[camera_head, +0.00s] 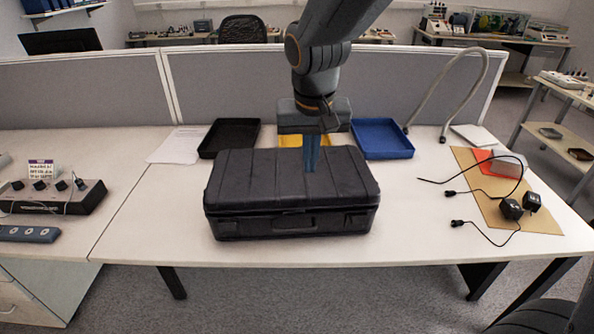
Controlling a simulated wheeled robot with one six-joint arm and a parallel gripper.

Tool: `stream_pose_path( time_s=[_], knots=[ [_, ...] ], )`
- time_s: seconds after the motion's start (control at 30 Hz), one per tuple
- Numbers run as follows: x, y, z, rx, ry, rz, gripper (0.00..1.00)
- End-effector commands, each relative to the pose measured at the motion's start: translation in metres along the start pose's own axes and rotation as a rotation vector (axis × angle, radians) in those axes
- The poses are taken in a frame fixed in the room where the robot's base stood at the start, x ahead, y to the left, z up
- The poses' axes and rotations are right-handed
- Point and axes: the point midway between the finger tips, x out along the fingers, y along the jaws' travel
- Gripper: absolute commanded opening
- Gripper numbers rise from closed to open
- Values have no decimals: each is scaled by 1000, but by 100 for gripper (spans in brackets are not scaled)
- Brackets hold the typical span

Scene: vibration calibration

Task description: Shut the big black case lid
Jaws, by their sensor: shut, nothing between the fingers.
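The big black case (240,205) stands in the middle of the white table, its latch side and handle toward the front. Its lid (245,172) lies down over the body and looks shut, with no clear gap along the front seam. My gripper (311,168) points down over the lid, right of its middle, fingers together and empty. The fingertips are at or just above the lid's top; I cannot tell if they touch it.
A black tray (229,151), a yellow tray (372,150) partly hidden by my arm, and a blue tray (384,153) lie behind the case. Cables and adapters (511,208) lie on a brown mat (541,221) at right. A control box (50,203) stands at left. A grey partition (230,95) runs behind.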

Motion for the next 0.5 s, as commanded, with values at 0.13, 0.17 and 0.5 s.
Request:
stream_pose_path(
  time_s=[0.13,0.17,0.5],
  knots=[
    [-21,-19,-12,-5,23,-7,0],
    [-23,-22,-13,-5,25,-8,0],
    [2,-26,-16,-4,28,-8,0]
  ],
)
